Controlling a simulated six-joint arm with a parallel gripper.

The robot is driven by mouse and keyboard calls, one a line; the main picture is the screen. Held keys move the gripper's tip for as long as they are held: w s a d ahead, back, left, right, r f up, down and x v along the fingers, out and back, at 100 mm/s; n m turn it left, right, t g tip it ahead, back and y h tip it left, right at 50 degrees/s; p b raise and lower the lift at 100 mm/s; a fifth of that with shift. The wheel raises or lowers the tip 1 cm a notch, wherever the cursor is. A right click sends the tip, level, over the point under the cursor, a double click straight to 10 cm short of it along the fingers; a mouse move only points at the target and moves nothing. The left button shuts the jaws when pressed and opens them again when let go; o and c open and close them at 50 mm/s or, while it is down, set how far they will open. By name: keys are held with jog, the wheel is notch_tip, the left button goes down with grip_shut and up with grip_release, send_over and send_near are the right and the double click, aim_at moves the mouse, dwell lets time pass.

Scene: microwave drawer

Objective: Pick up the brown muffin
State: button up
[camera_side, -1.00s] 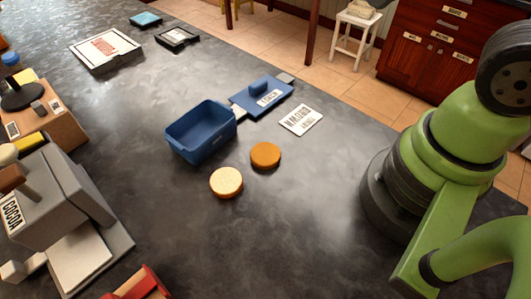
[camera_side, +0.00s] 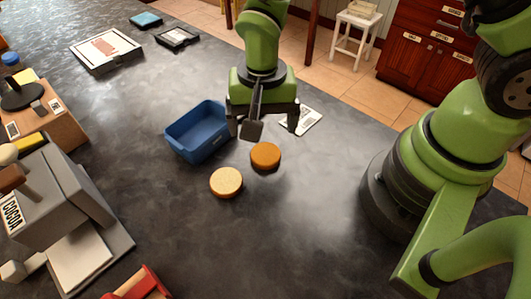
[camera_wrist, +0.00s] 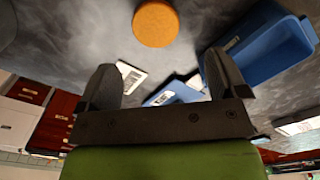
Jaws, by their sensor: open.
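The brown muffin (camera_side: 265,155), a round orange-brown disc, lies on the dark countertop. A paler yellow round one (camera_side: 226,183) lies to its lower left. My gripper (camera_side: 265,123) is open and empty, pointing down above and just behind the brown muffin, apart from it. In the wrist view, the brown muffin (camera_wrist: 155,23) shows at the top centre, beyond the spread fingers (camera_wrist: 162,75). The pale round one is not seen in the wrist view.
An open blue bin (camera_side: 200,132) stands left of my gripper; it also shows in the wrist view (camera_wrist: 262,45). A white label card (camera_side: 302,119) lies behind right. A grey machine (camera_side: 60,205) fills the left side. The counter in front of the muffins is clear.

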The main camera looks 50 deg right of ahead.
aim_at(265, 151)
jog(key=f, duration=0.7)
jog(key=shift+s+d+f, duration=0.1)
jog(key=shift+s, duration=0.1)
jog(key=shift+c, duration=0.4)
jog(key=c, duration=0.9)
